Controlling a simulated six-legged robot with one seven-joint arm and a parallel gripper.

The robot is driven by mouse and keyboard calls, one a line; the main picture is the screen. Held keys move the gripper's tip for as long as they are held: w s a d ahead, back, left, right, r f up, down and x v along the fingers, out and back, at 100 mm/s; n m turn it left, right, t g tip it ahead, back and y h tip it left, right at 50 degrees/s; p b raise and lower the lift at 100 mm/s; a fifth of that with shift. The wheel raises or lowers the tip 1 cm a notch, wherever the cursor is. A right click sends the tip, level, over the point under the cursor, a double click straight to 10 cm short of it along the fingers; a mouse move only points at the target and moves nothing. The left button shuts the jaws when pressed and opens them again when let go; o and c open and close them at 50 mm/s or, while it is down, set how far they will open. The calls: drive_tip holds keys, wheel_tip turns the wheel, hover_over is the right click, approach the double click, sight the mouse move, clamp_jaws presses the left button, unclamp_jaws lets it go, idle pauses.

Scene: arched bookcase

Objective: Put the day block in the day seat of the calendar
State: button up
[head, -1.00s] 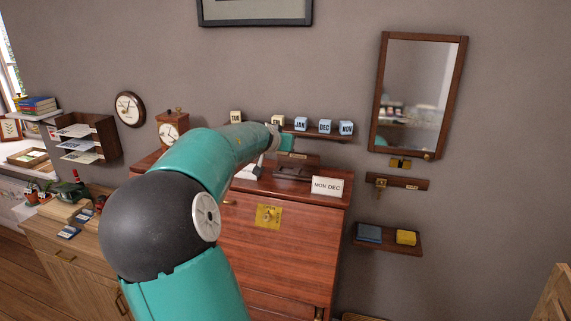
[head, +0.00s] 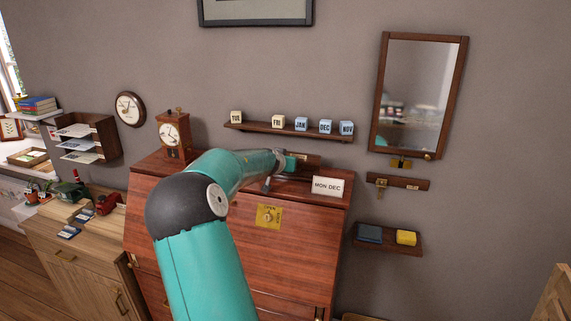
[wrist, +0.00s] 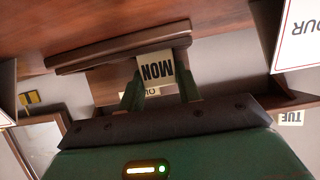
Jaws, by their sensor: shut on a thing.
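My gripper (wrist: 158,84) is shut on a cream block marked MON (wrist: 156,67), with one finger on each side; the lettering appears upside down in the wrist view. In the head view my gripper (head: 291,163) is at the dark wooden calendar (head: 297,175) on top of the cabinet, hiding part of it. The block is not clearly visible there. In the wrist view the block is against or very close to a dark wooden bar (wrist: 110,50), apparently part of the calendar. I cannot tell whether it is seated.
The wall shelf (head: 270,129) holds cream TUE and FRI blocks and blue JAN, DEC and NOV blocks. A MON DEC card (head: 327,186) stands close right of the calendar. A small clock (head: 173,135) stands left on the cabinet (head: 285,235). A mirror (head: 418,95) hangs right.

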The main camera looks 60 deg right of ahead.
drive_tip(key=shift+f, duration=0.2)
drive_tip(key=o, duration=1)
drive_tip(key=shift+r, duration=0.1)
drive_tip(key=shift+r, duration=0.15)
drive_tip(key=shift+v, duration=5.95)
